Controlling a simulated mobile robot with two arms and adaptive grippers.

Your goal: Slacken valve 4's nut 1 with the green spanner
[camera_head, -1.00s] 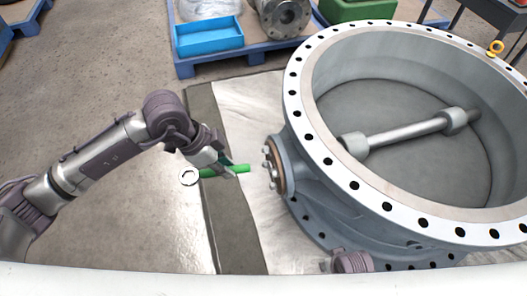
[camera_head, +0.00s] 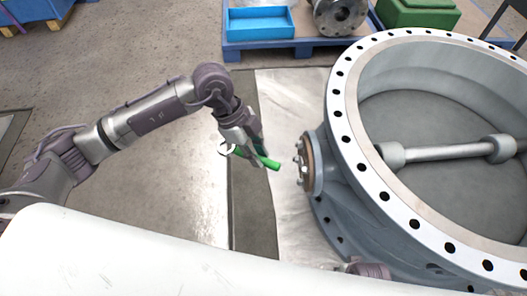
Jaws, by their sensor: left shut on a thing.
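The green spanner (camera_head: 269,162) is held in my left gripper (camera_head: 250,145), which is shut on it. Its ring end (camera_head: 226,149) sticks out at the left of the gripper, and the green end points right and slightly down. A large grey butterfly valve (camera_head: 352,132) lies on the right with its round opening facing up. Its side flange (camera_head: 307,163) carries several nuts and studs and faces my left gripper, with a gap between them and the spanner. I cannot tell the nut numbers. A part that may be my right arm (camera_head: 368,270) shows at the bottom; its fingers are hidden.
A blue pallet (camera_head: 290,47) with a blue tray (camera_head: 261,22), a metal flanged part (camera_head: 339,14) and a green box (camera_head: 418,13) stands at the back. A pale sheet (camera_head: 284,88) lies under the valve.

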